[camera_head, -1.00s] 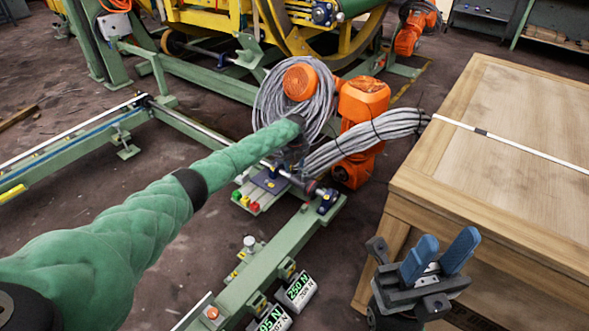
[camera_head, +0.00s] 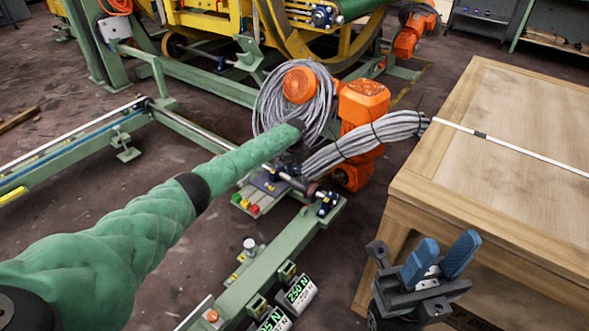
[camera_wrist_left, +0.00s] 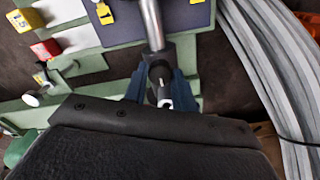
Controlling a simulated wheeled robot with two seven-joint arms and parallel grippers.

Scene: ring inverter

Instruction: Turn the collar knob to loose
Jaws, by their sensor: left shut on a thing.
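In the left wrist view a metal rod (camera_wrist_left: 152,25) runs down into a dark collar knob (camera_wrist_left: 159,70). My left gripper (camera_wrist_left: 162,88) has its blue fingers on either side of this knob and is shut on it. The lower part of the grip is hidden by the dark gripper body. In the head view my left arm ends in a green sleeve, and my left gripper (camera_head: 296,152) is small and dark over the green rig's far end. My right gripper (camera_head: 449,247) is open and empty, in front of the wooden crate.
The wooden crate (camera_head: 515,120) fills the right side. An orange robot arm (camera_head: 362,105) with grey cable bundles (camera_head: 365,140) stands just behind the left gripper. Two readout boxes, one showing 250 N (camera_head: 298,293), sit beside the green beam (camera_head: 262,272). Red and yellow buttons are near it.

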